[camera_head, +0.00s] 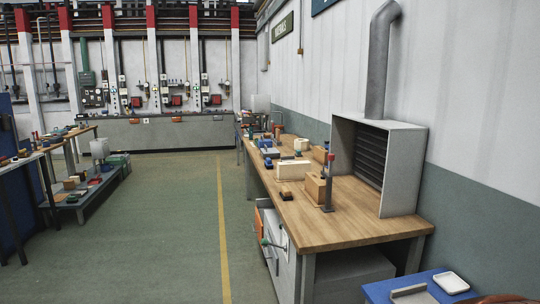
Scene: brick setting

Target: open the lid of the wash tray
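I cannot tell for sure which thing is the wash tray. A small white shallow tray (451,282) with a raised rim lies on a blue surface (382,289) at the bottom right; no separate lid can be made out on it. A flat grey block-like piece (408,291) lies to its left, apart from it. The near part of the blue surface is cut off by the picture's lower edge. My gripper is not in view.
A long wooden bench (352,222) runs along the right wall, bearing a grey vented hood (402,165), a wooden block (315,187) and several small items. A cabinet (286,262) stands beneath. The green floor (165,235) left of it is open.

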